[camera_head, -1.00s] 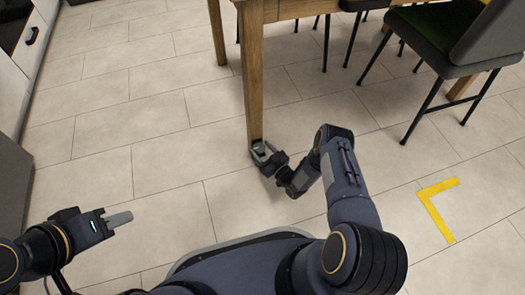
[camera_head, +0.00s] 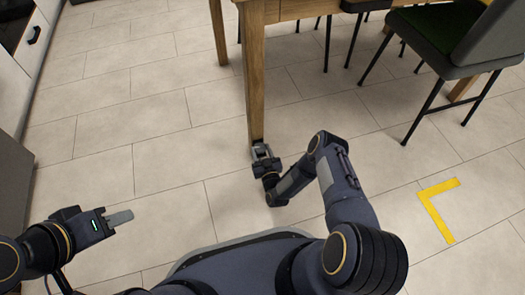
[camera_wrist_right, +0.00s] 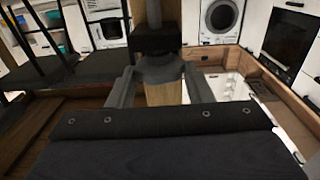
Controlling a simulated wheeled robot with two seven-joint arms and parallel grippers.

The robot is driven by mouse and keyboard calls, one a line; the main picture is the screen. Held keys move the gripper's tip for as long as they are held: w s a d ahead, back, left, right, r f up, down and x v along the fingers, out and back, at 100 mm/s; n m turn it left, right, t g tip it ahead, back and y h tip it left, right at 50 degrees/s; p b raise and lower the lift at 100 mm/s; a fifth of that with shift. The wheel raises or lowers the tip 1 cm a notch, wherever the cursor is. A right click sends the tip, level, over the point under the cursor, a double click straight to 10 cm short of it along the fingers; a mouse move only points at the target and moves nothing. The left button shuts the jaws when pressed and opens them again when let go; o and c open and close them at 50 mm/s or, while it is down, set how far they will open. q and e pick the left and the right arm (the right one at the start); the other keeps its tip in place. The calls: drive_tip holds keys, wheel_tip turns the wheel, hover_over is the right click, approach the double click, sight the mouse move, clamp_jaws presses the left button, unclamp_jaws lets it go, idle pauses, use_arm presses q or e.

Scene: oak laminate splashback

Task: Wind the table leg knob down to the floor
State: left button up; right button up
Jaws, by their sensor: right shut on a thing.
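The wooden table leg (camera_head: 254,90) stands upright at the centre of the head view. In the right wrist view the leg (camera_wrist_right: 153,12) comes down to a dark block with a dark grey knob (camera_wrist_right: 158,70) below it. My right gripper (camera_head: 262,152) is low at the leg's foot. In the wrist view its two fingers (camera_wrist_right: 158,86) lie either side of the knob, shut on it. The gripper mostly hides the knob in the head view. My left gripper (camera_head: 121,218) is at the lower left, away from the leg; its finger gap is not visible.
The tabletop (camera_head: 300,9) is above, with a dark chair (camera_head: 470,45) at the upper right. A yellow L-shaped mark (camera_head: 437,208) lies on the floor at the right. White cabinets (camera_head: 20,60) stand at the far left. The tiled floor left of the leg is clear.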

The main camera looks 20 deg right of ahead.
drive_tip(key=m+h, duration=0.1)
drive_tip(key=h, duration=0.1)
drive_tip(key=m+g+h, duration=0.1)
drive_tip(key=m+h, duration=0.1)
drive_tip(key=h, duration=0.1)
drive_tip(key=a+m+h, duration=0.1)
drive_tip(key=h, duration=0.1)
drive_tip(key=shift+m+g, duration=0.3)
drive_tip(key=shift+m, duration=0.1)
drive_tip(key=shift+h, duration=0.4)
drive_tip(key=shift+w, duration=0.1)
drive_tip(key=o, duration=1)
